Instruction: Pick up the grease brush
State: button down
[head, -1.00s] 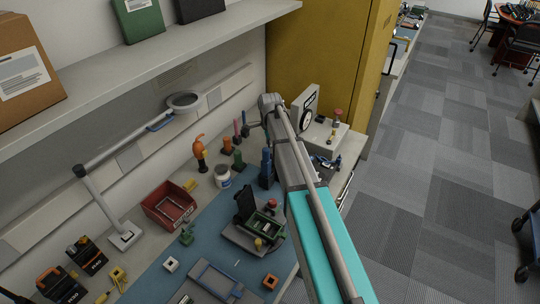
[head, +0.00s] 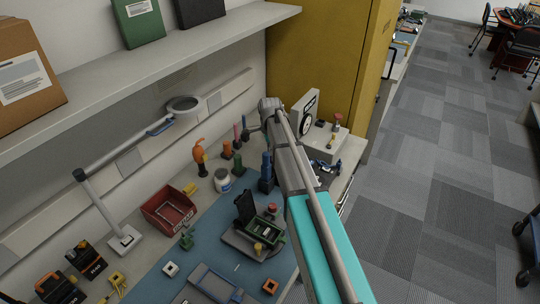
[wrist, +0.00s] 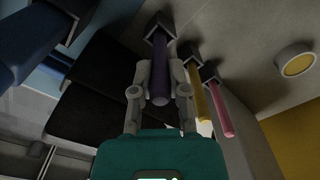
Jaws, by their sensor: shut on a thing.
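In the wrist view my gripper (wrist: 160,68) has its two fingers closed on the sides of a thick purple handle (wrist: 161,85), which I take to be the grease brush. The handle's far end is in or against a dark square block (wrist: 160,27); I cannot tell whether it is free of it. No bristles show. A yellow handle (wrist: 198,95) and a pink handle (wrist: 221,108) stand in similar blocks to the right. In the head view my gripper (head: 253,128) is at the back of the bench; the held handle is not clearly visible there.
Coloured upright tools, including an orange one (head: 226,149) and a blue one (head: 266,172), stand close by. A white jar (head: 222,181), a red bin (head: 168,214) and an open green-black device (head: 262,237) are on the bench. A shelf (head: 150,75) overhangs the left; a yellow cabinet (head: 322,50) stands behind.

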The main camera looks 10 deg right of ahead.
jog(key=shift+r, duration=0.1)
notch_tip(320, 180, up, 2)
jog(key=p, duration=0.2)
jog(key=shift+r+p, duration=0.2)
jog(key=shift+p, duration=0.15)
jog(key=s+r+p, duration=1)
jog(key=s, duration=0.4)
jog(key=shift+a+r, duration=0.2)
jog(key=shift+a, duration=0.1)
notch_tip(320, 180, down, 3)
jog(key=b, duration=0.2)
jog(key=shift+b, duration=0.35)
jog(key=shift+a, duration=0.1)
dwell(0.4)
